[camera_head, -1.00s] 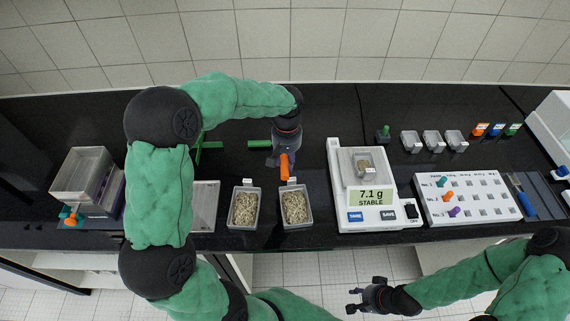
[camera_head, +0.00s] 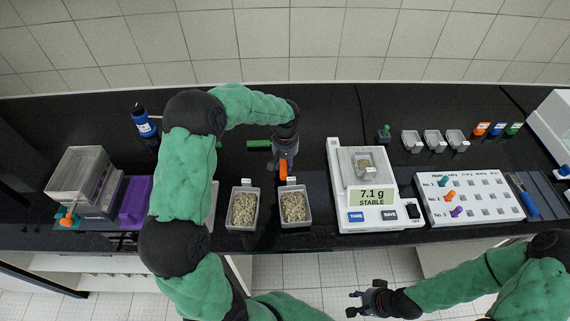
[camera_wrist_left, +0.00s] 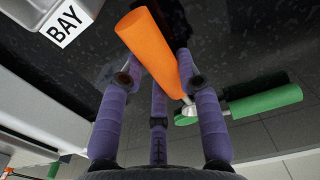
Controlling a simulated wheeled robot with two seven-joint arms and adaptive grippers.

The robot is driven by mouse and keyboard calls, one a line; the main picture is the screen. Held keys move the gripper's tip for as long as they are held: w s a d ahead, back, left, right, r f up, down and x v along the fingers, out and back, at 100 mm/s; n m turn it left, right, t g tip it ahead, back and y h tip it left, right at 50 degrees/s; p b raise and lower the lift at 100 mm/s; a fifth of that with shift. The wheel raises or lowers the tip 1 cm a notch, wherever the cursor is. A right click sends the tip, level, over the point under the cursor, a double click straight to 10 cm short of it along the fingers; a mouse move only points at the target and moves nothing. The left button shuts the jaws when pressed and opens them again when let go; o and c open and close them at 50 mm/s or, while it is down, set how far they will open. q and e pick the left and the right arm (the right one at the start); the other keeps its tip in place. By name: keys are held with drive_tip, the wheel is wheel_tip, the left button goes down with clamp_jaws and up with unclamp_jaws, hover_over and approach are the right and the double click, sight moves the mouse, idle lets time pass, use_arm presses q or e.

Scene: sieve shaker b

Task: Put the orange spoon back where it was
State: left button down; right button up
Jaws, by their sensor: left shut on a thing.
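The orange spoon (camera_head: 284,169) shows its thick orange handle just below my left gripper (camera_head: 285,157) in the head view. In the left wrist view the orange handle (camera_wrist_left: 152,48) lies slanted between the fingers of my left gripper (camera_wrist_left: 157,68), which is shut on it. The spoon's bowl cannot be made out. A green handle (camera_wrist_left: 265,101) lies close to the right finger, with a small metal part beside it; I cannot tell which tool that metal belongs to. My right gripper (camera_head: 366,299) hangs in front of the bench, empty, its fingers apart.
Two grain-filled trays (camera_head: 243,226) (camera_head: 296,223) stand just in front of my left gripper. The balance (camera_head: 345,224), reading 7.1 g, stands to the right. A blue bottle (camera_head: 143,121) and purple block (camera_head: 135,200) are at left. Black bench between gripper and balance is clear.

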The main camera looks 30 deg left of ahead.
sight(285, 163)
use_arm(q)
drive_tip(key=c, duration=0.9)
unclamp_jaws()
drive_tip(key=shift+f, duration=0.1)
drive_tip(key=shift+o, duration=0.2)
drive_tip(key=shift+a+r, duration=0.1)
drive_tip(key=shift+r, duration=0.5)
wheel_tip(285, 163, up, 11)
drive_tip(key=p, duration=0.2)
